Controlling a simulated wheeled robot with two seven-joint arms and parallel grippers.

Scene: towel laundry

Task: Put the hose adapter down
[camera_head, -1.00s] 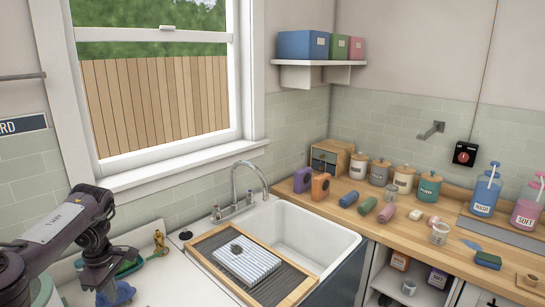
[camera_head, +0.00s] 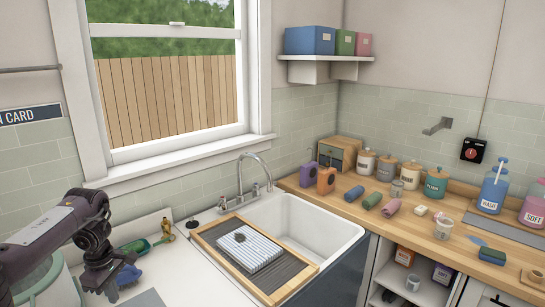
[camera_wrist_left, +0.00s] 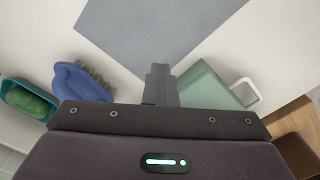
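I cannot pick out the hose adapter with certainty. A small brass-coloured piece (camera_head: 166,230) stands at the back of the white counter, left of the sink. My left gripper (camera_head: 106,290) points down over the white counter at lower left, beside a blue brush (camera_head: 128,276). In the left wrist view its fingers (camera_wrist_left: 160,82) are together, with nothing visible between them. A grey mat (camera_wrist_left: 160,30) lies on the counter beyond them. My right gripper is out of view.
A green container with a white handle (camera_wrist_left: 204,86) and a teal tray (camera_wrist_left: 22,97) flank the fingers. The wood-framed drainboard (camera_head: 217,255) and white sink (camera_head: 325,226) lie to the right. Jars and bottles crowd the wooden counter (camera_head: 345,208).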

